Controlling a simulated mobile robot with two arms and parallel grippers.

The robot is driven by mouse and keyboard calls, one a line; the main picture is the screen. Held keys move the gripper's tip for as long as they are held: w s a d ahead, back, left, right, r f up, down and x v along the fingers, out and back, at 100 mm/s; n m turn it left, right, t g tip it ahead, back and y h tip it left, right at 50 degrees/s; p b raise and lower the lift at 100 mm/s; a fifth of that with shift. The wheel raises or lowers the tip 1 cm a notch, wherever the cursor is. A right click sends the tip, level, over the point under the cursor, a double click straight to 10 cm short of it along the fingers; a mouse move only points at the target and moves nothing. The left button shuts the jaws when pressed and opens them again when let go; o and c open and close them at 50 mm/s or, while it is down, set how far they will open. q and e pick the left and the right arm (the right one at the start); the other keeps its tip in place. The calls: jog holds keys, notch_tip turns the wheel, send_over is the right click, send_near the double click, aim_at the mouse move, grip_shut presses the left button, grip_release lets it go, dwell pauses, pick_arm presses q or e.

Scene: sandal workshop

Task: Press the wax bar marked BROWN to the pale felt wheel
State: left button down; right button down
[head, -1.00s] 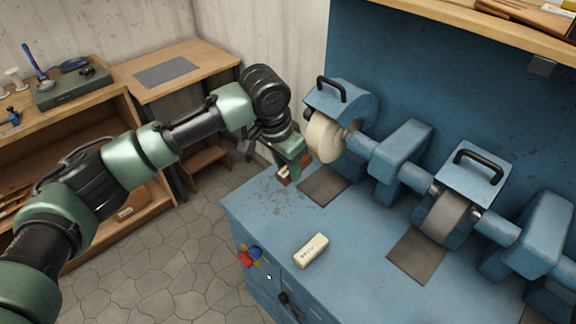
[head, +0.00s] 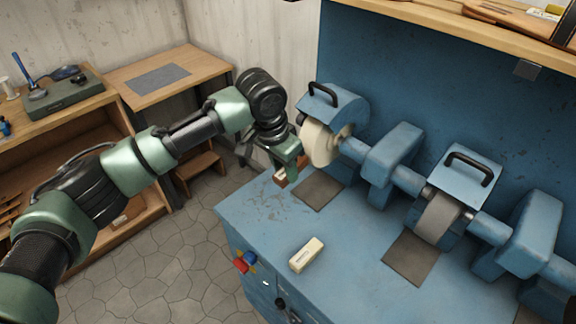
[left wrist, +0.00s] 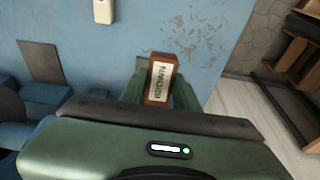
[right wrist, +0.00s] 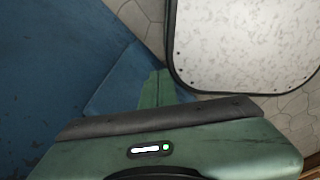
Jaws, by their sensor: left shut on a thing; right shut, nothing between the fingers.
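My left gripper (head: 290,170) is shut on the brown wax bar (head: 280,178), beside the pale felt wheel (head: 317,146) at the left end of the blue machine. In the left wrist view the bar (left wrist: 161,80) stands between the fingers, its white BROWN label facing the camera. The fingers hide part of the bar in the head view, and I cannot tell whether it touches the wheel. My right gripper (right wrist: 155,88) is shut and empty in the right wrist view, and is not in the head view.
A cream bar (head: 307,254) lies on the blue bench top (head: 345,270). A grey wheel (head: 437,220) is further right on the shaft. A white speckled panel (right wrist: 245,45) is near my right gripper.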

pick_arm(q)
jog(key=shift+w+r+p, duration=0.1)
jog(key=shift+r+p, duration=0.1)
jog(key=shift+p, duration=0.75)
dwell(0.6)
jog(key=shift+f+p, duration=0.2)
jog(key=shift+p, duration=0.75)
dwell(0.5)
dwell(0.3)
jog(key=s+a+f+p, duration=0.1)
jog(key=s+a+p, duration=0.3)
jog(key=s+a, duration=0.1)
jog(key=shift+f+p, duration=0.35)
jog(key=shift+p, duration=0.05)
dwell(0.3)
dwell(0.4)
